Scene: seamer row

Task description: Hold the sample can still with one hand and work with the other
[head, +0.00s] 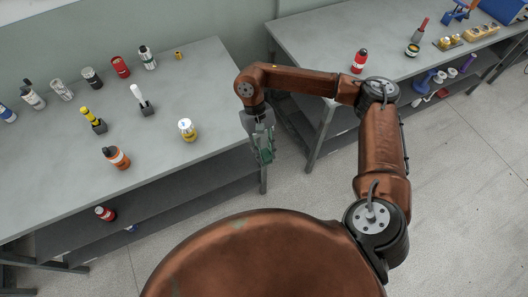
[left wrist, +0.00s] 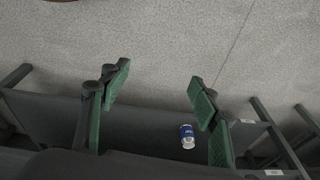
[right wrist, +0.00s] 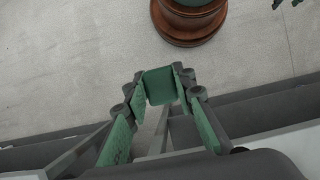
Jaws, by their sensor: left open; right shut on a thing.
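My right gripper (head: 262,150) hangs beside the right end of the left bench. In the right wrist view its fingers (right wrist: 160,88) are shut on a green thing (right wrist: 160,86) with a flat, square face; I cannot tell what it is. My left gripper (left wrist: 159,82) is open and empty in the left wrist view. A white can with yellow bands (head: 187,130) stands upright on the left bench, apart from my right gripper. A red can (head: 120,67), a dark can (head: 92,77) and a white can (head: 147,58) stand farther back. I cannot tell which is the sample can.
The left bench (head: 215,75) also holds an orange bottle (head: 117,157) and a yellow-handled tool (head: 93,119). A blue-and-white can (left wrist: 187,135) shows low in the left wrist view. The floor between the benches is clear.

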